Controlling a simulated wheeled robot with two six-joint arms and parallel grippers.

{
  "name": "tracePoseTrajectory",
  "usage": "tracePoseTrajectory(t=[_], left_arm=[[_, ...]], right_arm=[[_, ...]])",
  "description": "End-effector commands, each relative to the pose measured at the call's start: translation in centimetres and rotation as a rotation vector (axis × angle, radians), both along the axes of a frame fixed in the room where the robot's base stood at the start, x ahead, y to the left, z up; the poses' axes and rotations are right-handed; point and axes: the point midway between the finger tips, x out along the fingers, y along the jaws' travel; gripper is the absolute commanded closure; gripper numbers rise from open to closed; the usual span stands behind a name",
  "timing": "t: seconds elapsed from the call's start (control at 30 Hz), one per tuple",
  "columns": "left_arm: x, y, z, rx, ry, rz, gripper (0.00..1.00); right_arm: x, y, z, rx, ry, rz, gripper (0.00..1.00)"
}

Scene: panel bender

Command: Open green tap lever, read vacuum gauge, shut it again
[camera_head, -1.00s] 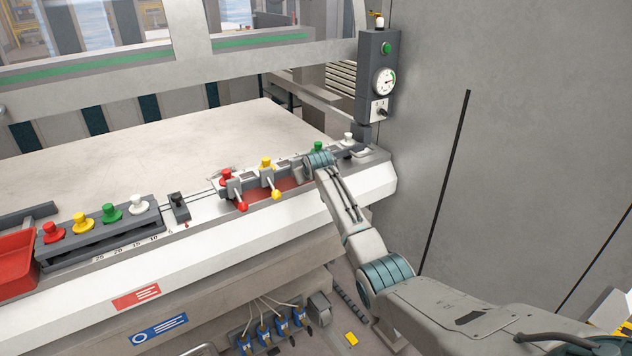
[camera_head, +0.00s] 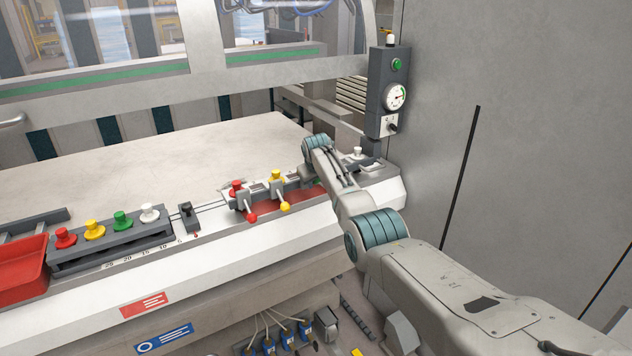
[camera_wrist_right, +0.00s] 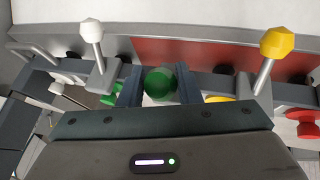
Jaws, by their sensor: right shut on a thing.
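The green tap lever's ball (camera_wrist_right: 160,83) sits between the two fingers of my right gripper (camera_wrist_right: 160,88), which is shut on it in the wrist view. In the head view my right gripper (camera_head: 311,178) is over the tap row, right of the yellow lever (camera_head: 284,206); my wrist hides most of the green tap there. The round white vacuum gauge (camera_head: 396,97) is on the grey post at the right; its dial is unobstructed but too small to read exactly. My left gripper is not in view.
The red lever (camera_head: 251,216) stands left of the yellow one. The white lever (camera_wrist_right: 90,35) is close beside my gripper in the wrist view. A rack of coloured knobs (camera_head: 108,237) and a red tray (camera_head: 22,272) are at the left. The pale table (camera_head: 170,160) behind is clear.

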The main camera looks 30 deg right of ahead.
Motion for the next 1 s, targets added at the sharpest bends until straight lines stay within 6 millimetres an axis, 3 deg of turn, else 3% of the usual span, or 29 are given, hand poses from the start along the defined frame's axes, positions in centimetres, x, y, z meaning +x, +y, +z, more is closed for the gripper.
tracePoseTrajectory(t=[0.23, 0.27, 0.37, 0.77, 1.0], left_arm=[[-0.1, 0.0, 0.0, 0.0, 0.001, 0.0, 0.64], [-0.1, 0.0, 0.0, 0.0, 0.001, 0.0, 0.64], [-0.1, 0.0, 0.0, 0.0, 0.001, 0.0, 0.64], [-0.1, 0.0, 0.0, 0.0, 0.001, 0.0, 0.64], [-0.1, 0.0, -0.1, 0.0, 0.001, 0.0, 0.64]], right_arm=[[0.0, 0.0, 0.1, -0.001, 0.0, 0.0, 1.0], [0.0, 0.0, 0.1, -0.001, 0.0, 0.0, 0.66], [0.0, 0.0, 0.1, -0.001, -0.001, 0.0, 0.5], [-0.1, 0.0, 0.4, 0.0, -0.002, -0.001, 0.5], [-1.2, 0.5, 2.2, -0.002, -0.003, 0.0, 0.5]])
